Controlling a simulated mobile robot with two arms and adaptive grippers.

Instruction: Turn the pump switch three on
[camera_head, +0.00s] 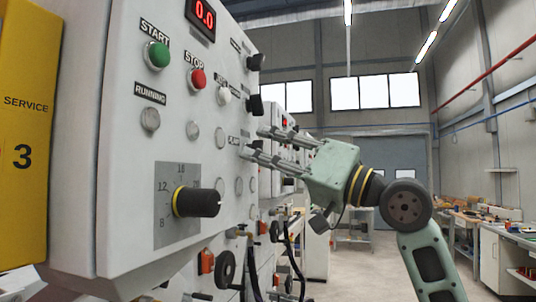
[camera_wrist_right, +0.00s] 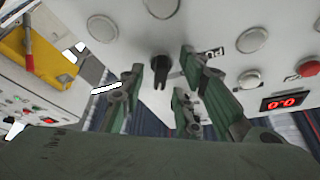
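In the right wrist view, a black rotary switch (camera_wrist_right: 160,76) sits on the white panel, between and beyond my spread fingers. A partly hidden label (camera_wrist_right: 212,54), seemingly starting with "PU", is beside it. I cannot read a number, so I cannot tell which pump switch this is. In the head view, two black switches, an upper one (camera_head: 255,62) and a lower one (camera_head: 255,105), stick out at the panel's right edge. My right gripper (camera_head: 254,142) is open and empty below them, fingers pointing left toward the panel. Contact with the panel cannot be told. My left gripper is out of view.
The panel (camera_head: 125,100) carries a green START button (camera_head: 157,55), a red STOP button (camera_head: 197,79), a white button (camera_head: 224,96) and a large black dial (camera_head: 197,202). A yellow service cabinet (camera_head: 25,130) stands left. Hoses and valves hang below.

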